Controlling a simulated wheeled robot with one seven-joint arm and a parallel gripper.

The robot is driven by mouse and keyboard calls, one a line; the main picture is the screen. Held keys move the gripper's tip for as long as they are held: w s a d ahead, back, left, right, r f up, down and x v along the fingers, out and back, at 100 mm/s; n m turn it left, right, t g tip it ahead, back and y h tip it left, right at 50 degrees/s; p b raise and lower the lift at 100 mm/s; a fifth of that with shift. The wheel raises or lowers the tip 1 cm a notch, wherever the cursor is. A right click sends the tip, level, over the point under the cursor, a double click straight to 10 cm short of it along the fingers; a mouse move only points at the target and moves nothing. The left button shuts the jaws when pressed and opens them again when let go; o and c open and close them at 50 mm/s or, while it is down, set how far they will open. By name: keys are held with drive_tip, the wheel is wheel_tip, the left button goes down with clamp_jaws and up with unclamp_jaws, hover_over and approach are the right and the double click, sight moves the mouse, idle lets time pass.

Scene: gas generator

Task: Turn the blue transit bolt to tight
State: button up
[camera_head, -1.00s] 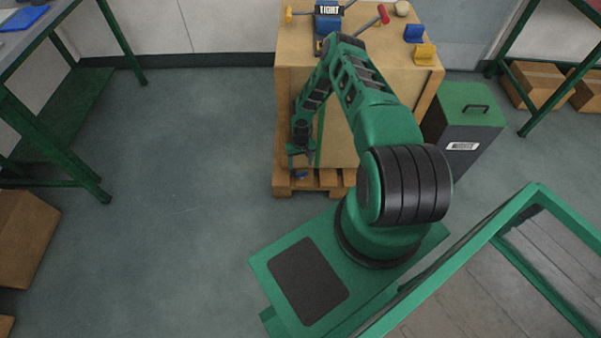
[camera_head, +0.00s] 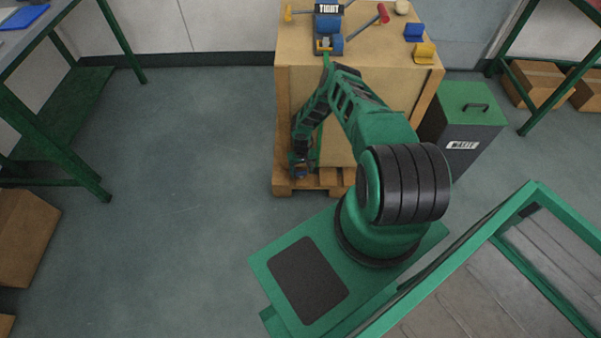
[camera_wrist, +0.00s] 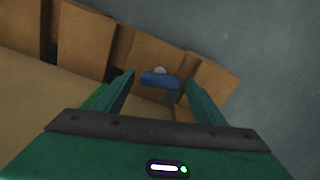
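The blue transit bolt (camera_wrist: 158,81) shows in the wrist view as a blue bar with a small pale round piece beside it, low by the wooden pallet. My gripper (camera_wrist: 158,76) is open, with one green finger on each side of the blue bar. I cannot tell whether either finger touches it. In the head view my gripper (camera_head: 300,168) is low at the front left of the crate, just above the pallet, and mostly covers the bolt. A plate reading TIGHT (camera_head: 328,8) is on a blue fixture on the crate top.
The large tan crate (camera_head: 300,85) stands on the wooden pallet (camera_head: 283,182). Red, yellow and blue handles lie on its top. A dark bin with a green lid (camera_head: 468,103) stands at right. The floor (camera_head: 170,170) left of the crate is clear.

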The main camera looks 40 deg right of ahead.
drive_tip(key=c, duration=0.9)
drive_tip(key=shift+o, duration=0.3)
drive_tip(key=shift+m, duration=1.5)
drive_tip(key=o, duration=1)
drive_tip(key=shift+o, duration=0.2)
drive_tip(key=shift+r, duration=0.15)
wheel_tip(320, 180, up, 10)
drive_tip(key=shift+r, duration=0.25)
